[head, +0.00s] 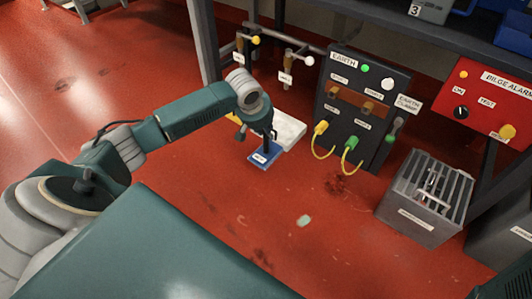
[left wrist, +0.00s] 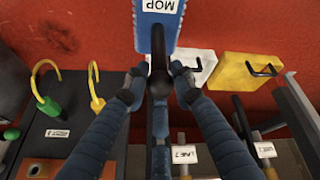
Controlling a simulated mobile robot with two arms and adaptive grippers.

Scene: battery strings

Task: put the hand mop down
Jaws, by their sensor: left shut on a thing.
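The hand mop (head: 264,158) has a flat blue pad with a white MOP label and a dark upright handle. My left gripper (head: 265,133) is shut on its handle. In the left wrist view the mop pad (left wrist: 157,38) lies beyond the fingertips of my left gripper (left wrist: 159,82), with the dark handle between them. In the head view the pad is at or close above the red floor, beside a white slab; I cannot tell if it touches. My right gripper is not in view.
The white slab (head: 290,128) and a yellow block (left wrist: 245,78) with a dark handle are close by. A dark EARTH panel (head: 347,132) with yellow and green cables stands to the right. A grey slotted box (head: 420,207) is farther right. Red floor in front is mostly clear.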

